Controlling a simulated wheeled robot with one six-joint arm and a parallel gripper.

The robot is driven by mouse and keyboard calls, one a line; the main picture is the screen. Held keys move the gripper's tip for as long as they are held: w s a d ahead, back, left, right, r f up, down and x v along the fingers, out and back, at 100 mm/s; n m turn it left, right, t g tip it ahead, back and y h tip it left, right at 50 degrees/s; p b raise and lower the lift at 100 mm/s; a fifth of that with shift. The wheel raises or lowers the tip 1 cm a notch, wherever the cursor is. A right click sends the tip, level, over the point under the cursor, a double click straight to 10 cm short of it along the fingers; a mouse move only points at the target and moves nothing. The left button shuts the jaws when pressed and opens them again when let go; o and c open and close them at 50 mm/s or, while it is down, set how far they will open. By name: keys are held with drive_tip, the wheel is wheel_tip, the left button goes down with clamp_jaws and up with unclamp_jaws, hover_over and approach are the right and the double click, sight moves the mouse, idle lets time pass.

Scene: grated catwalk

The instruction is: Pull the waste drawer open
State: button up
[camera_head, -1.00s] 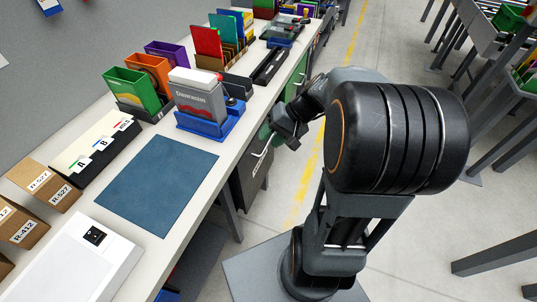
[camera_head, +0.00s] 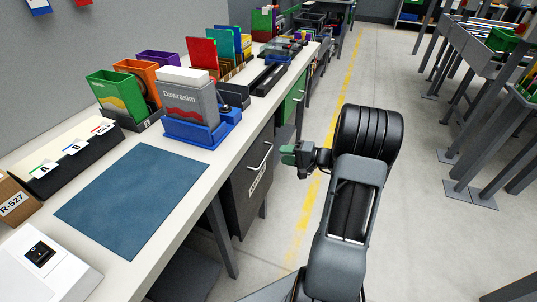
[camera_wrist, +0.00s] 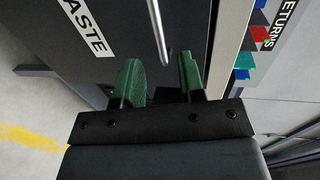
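The waste drawer (camera_head: 243,196) is a dark grey front under the workbench, with a bright bar handle (camera_head: 262,157) and a white label. It looks closed. In the wrist view the drawer front (camera_wrist: 110,65) fills the upper left, its label (camera_wrist: 87,27) reads "ASTE", and the handle (camera_wrist: 158,28) runs down from the top edge. My gripper (camera_head: 289,155) is to the right of the handle, clear of the drawer front. Its two green fingers are apart and empty in the wrist view (camera_wrist: 161,80). The handle's lower end shows beyond the gap between them, not gripped.
The workbench (camera_head: 185,225) above carries a blue mat (camera_head: 130,200), a blue tray with a grey box (camera_head: 189,104), and coloured folders. A "RETURNS" label (camera_wrist: 275,35) is right of the drawer in the wrist view. The aisle floor (camera_head: 415,225) is open at right.

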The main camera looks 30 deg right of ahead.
sight(268, 153)
drive_tip(key=shift+x, duration=3.55)
clamp_jaws()
